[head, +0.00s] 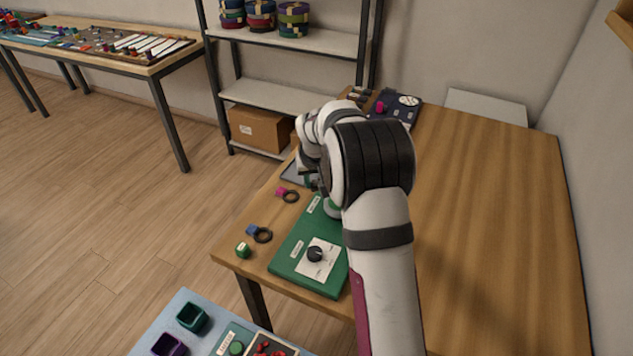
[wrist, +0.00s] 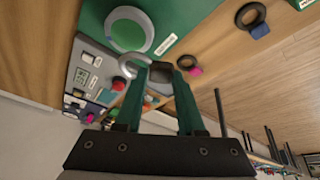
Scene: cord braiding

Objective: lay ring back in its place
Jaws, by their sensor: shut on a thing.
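In the wrist view, my gripper (wrist: 161,76) is shut on the dark block-like tab of a pale grey ring (wrist: 133,66). The grey ring looks curved like a hook, and part of it is hidden behind a finger. It shows between the green board (wrist: 186,12) and the grey panel (wrist: 80,68); I cannot tell whether it touches either. In the head view, my wrist hides most of my gripper (head: 312,182) and the held ring. A black ring with a pink tab (head: 291,196) and one with a blue tab (head: 262,235) lie on the wooden table (head: 480,200).
The green board (head: 285,262) carries a black knob (head: 315,254) on a white plate. A blue-grey surface with cups (head: 192,317) stands below. The table's right side is clear.

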